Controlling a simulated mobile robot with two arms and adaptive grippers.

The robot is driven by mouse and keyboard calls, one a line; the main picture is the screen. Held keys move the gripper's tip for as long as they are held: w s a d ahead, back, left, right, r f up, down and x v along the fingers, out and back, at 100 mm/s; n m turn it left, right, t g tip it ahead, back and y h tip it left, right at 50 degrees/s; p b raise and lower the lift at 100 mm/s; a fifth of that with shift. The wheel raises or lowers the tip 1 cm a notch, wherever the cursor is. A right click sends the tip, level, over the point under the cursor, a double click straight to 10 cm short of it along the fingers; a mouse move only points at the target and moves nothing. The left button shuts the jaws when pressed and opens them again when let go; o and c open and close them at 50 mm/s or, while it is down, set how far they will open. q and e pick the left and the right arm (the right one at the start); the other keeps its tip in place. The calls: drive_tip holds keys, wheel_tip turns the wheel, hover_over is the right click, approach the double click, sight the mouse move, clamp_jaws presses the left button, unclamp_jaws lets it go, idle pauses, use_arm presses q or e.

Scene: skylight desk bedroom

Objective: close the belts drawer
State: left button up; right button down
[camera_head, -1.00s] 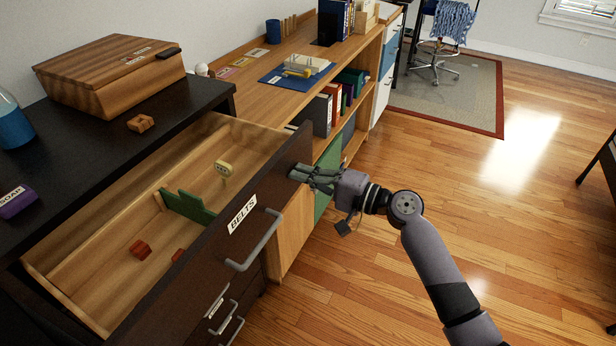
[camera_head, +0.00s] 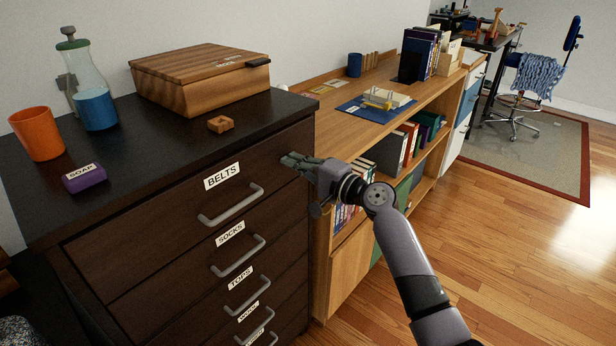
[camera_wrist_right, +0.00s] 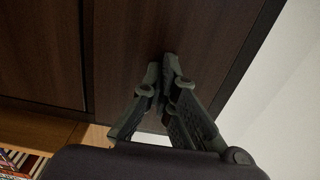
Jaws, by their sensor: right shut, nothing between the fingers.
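The belts drawer (camera_head: 190,215) is the top drawer of the dark dresser, with a white BELTS label (camera_head: 222,176) and a grey bar handle (camera_head: 231,205). Its front looks flush with the drawers below, and its inside is hidden. My right gripper (camera_head: 288,161) is shut and empty, with its fingertips at the upper right part of the drawer front. In the right wrist view the shut fingertips (camera_wrist_right: 168,66) are against or very close to the dark drawer front (camera_wrist_right: 130,45). My left gripper is not in view.
A wooden shelf unit (camera_head: 349,273) adjoins the dresser. Open floor (camera_head: 500,250) lies at the right.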

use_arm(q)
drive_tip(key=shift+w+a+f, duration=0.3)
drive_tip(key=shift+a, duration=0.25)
use_arm(e)
drive_tip(key=shift+w+a+r, duration=0.25)
drive_tip(key=shift+w+a, duration=0.25)
drive_tip(key=shift+a, duration=0.15)
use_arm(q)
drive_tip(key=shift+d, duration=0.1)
use_arm(e)
drive_tip(key=shift+r, duration=0.1)
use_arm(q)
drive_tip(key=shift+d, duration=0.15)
